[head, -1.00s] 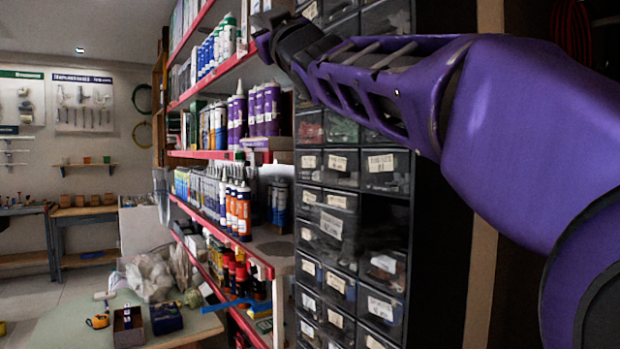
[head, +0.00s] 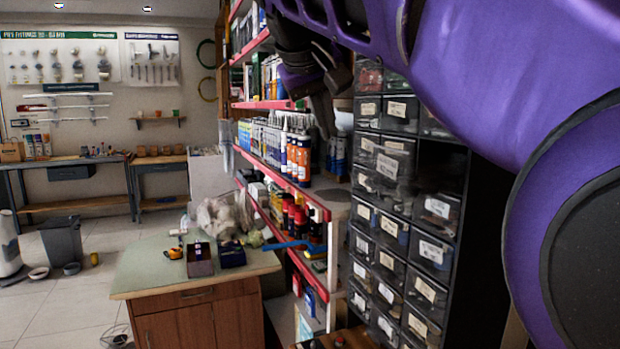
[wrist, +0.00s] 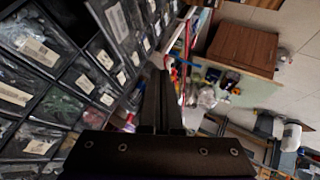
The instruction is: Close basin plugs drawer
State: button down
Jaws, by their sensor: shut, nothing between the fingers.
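The black cabinet of small clear-fronted drawers (head: 400,240) stands at the right in the head view. One drawer (head: 392,172) in its upper part seems to stick out, with a dark gap (head: 440,165) to its right. Its label is too small to read, so I cannot confirm it is the basin plugs drawer. My gripper (head: 324,118) is shut and empty, pointing down left of the cabinet's upper drawers and apart from them. In the wrist view, its closed fingers (wrist: 161,100) are beside rows of labelled drawers (wrist: 70,75). My purple arm hides the cabinet's top.
Red-edged shelves (head: 290,180) with tubes and bottles stand directly left of the cabinet. A green-topped wooden counter (head: 150,275) with small boxes and a plastic bag is in front of them. Open floor (head: 85,305) lies at the left.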

aim_at(426, 170)
jog(key=w+d+f+g+b, duration=0.2)
jog(key=w+d+f+b, duration=0.1)
jog(key=d+f, duration=0.4)
jog(key=shift+f+h, duration=0.3)
jog(key=shift+f, duration=0.9)
jog(key=shift+d, duration=0.1)
jog(key=w+d+p, duration=0.1)
jog(key=d, duration=0.3)
jog(key=w+d+p, duration=0.2)
jog(key=d, duration=0.3)
jog(key=w+d+p, duration=0.1)
jog(key=d+p, duration=0.1)
jog(key=d, duration=0.2)
jog(key=shift+w+d, duration=0.15)
jog(key=shift+r, duration=0.1)
